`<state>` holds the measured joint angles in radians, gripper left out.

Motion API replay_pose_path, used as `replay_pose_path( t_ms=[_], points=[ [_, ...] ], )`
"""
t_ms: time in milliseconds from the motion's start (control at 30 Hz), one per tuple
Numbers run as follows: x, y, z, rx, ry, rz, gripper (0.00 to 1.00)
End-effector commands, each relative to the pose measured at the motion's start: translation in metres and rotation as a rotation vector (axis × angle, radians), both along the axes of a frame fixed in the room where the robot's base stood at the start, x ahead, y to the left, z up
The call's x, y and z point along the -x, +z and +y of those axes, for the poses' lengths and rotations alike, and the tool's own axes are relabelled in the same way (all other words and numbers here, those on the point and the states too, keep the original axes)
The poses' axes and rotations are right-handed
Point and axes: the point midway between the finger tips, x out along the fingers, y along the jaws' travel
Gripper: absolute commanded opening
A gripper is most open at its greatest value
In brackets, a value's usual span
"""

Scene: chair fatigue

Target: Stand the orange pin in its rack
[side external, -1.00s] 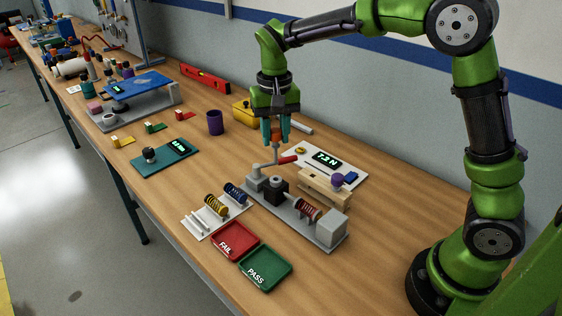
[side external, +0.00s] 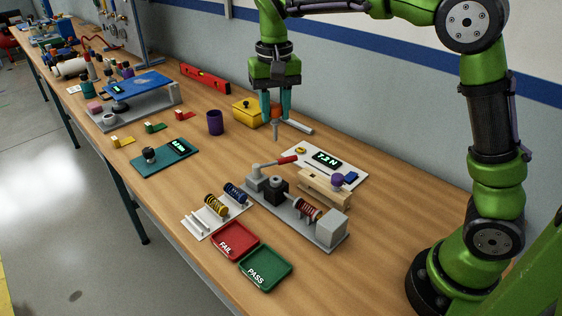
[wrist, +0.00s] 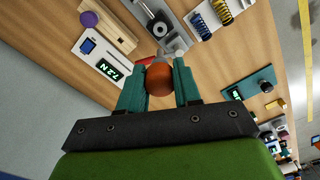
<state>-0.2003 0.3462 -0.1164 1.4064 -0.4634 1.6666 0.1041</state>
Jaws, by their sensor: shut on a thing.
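The orange pin (side external: 275,110) has a round orange head and a thin grey shank pointing down. My gripper (side external: 276,114) is shut on its head and holds it upright in the air above the bench, behind the lever fixture. The orange head also shows between the teal fingers in the wrist view (wrist: 159,80); the shank is mostly hidden behind it there. A light wooden block (side external: 318,189), which looks like the pin rack, stands to the right with a purple ball-headed pin (side external: 338,179) at it.
The grey fixture (side external: 318,236) with a red-handled lever (side external: 284,160) stands in front of the block. A white panel with a display (side external: 326,158) lies behind it. A yellow box (side external: 246,113) and a purple cup (side external: 215,123) stand left. Red and green trays (side external: 265,268) are nearest.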

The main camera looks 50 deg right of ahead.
Motion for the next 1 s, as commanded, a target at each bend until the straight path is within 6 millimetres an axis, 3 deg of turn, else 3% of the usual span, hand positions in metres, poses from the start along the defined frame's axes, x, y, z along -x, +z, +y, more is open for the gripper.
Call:
replay_pose_path(
  t_ms=[167, 700, 1000],
  points=[
    [0.003, 0.000, -0.009, 0.000, -0.002, -0.001, 0.06],
    [0.037, -0.010, -0.085, -0.001, -0.002, -0.001, 0.06],
    [0.041, -0.011, -0.095, -0.001, 0.000, -0.001, 0.06]
  ],
)
